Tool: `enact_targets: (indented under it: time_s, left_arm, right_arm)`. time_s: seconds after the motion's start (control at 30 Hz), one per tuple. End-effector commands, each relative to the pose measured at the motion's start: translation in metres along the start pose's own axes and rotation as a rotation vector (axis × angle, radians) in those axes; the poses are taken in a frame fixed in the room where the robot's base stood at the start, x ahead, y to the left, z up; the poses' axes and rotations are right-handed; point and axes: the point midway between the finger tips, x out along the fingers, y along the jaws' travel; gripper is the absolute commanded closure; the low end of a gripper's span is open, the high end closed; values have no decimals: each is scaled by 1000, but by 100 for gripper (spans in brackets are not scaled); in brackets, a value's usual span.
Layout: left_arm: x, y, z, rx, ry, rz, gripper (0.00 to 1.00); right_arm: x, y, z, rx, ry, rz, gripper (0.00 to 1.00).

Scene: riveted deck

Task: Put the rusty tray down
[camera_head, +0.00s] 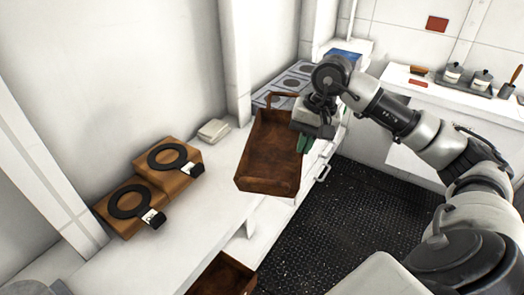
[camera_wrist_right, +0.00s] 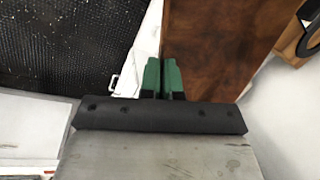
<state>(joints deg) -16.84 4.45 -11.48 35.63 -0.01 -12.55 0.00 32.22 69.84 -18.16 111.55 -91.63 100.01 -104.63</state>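The rusty tray (camera_head: 268,160) is a brown, rectangular, shallow open box with a handle at its far end. In the head view it is over the counter's right edge, and its near end juts out past that edge. I cannot tell whether its underside touches the counter. My right gripper (camera_head: 304,143) is at the tray's right long side. In the right wrist view its green fingers (camera_wrist_right: 161,78) are close together on the edge of the tray (camera_wrist_right: 218,45). The tray's inside looks empty. My left gripper is not in view.
Two wooden boxes with black rings (camera_head: 128,202) (camera_head: 168,156) and a small pale block (camera_head: 213,130) stand on the white counter (camera_head: 205,205). Another brown box (camera_head: 224,275) shows low down. A stove top (camera_head: 285,88) lies behind. The dark floor (camera_head: 340,215) is clear.

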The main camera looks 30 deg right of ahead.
Motion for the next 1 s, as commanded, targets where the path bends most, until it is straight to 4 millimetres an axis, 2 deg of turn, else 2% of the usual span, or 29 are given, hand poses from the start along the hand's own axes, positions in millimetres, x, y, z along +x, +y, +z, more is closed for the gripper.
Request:
enact_targets:
  time_s: [0.03,0.2,0.4,0.6,0.8,1.0]
  left_arm:
    - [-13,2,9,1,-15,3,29]
    - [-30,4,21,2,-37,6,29]
    - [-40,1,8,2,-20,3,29]
    - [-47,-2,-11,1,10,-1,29]
    - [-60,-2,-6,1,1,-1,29]
    - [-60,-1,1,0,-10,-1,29]
  right_arm:
    - [2,-13,-4,-2,-5,-7,100]
    - [30,-42,-21,1,-5,-6,100]
    - [54,-63,-35,1,0,-4,100]
    - [69,-64,-38,2,-2,1,100]
    - [94,-58,-41,1,-1,-1,100]
    - [100,-57,-42,0,4,-2,100]
